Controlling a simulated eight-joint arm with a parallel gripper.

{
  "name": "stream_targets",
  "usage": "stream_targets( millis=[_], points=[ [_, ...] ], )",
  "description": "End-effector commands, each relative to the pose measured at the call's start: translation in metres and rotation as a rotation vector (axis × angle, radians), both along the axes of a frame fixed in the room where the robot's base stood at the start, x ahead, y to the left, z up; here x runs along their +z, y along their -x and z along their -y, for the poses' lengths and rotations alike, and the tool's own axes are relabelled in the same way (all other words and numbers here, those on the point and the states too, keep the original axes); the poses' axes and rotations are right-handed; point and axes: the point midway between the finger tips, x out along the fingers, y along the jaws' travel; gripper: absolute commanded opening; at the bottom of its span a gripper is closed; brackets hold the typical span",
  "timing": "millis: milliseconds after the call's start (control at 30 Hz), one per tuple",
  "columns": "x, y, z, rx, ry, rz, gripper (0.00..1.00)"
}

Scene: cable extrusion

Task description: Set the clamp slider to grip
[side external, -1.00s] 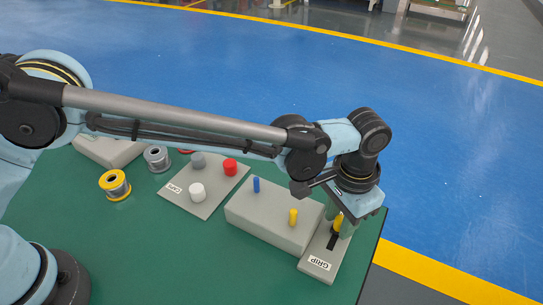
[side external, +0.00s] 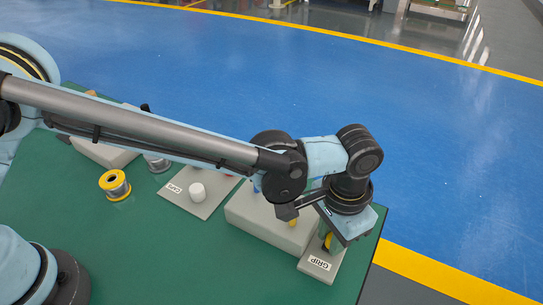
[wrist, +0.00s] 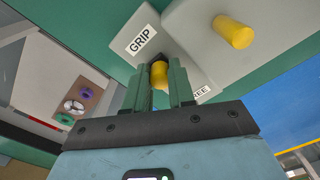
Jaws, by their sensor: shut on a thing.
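The clamp slider's yellow knob (side external: 328,240) stands on a narrow grey plate (side external: 309,272) at the right edge of the green table. The plate has a GRIP label (side external: 319,263) at its near end. My gripper (side external: 332,243) points down over the plate. In the wrist view, my gripper (wrist: 160,82) is shut on the yellow knob (wrist: 159,73), with one green finger on each side. The GRIP label (wrist: 141,40) lies just beyond the knob, and a partly hidden label ending in "REE" (wrist: 201,91) is at the other end. The slot is mostly hidden.
A grey block (side external: 265,222) with a yellow peg (side external: 293,222) stands left of the plate. A panel (side external: 202,208) with a white knob (side external: 197,192) lies farther left. A yellow spool (side external: 115,185) stands beyond it. The near table is clear.

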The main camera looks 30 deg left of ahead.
Motion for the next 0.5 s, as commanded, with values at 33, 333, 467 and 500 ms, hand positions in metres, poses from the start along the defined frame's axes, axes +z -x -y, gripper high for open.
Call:
stream_targets(
  millis=[33, 333, 467, 500],
  points=[
    [0.0003, 0.0056, 0.0006, -0.006, -0.004, -0.014, 0.00],
    [0.0002, 0.0062, 0.0009, -0.007, -0.005, -0.016, 0.35],
    [0.0002, 0.0051, 0.0006, -0.006, -0.004, -0.013, 0.35],
    [0.0003, 0.0048, 0.0005, -0.006, -0.004, -0.013, 0.35]
  ],
)
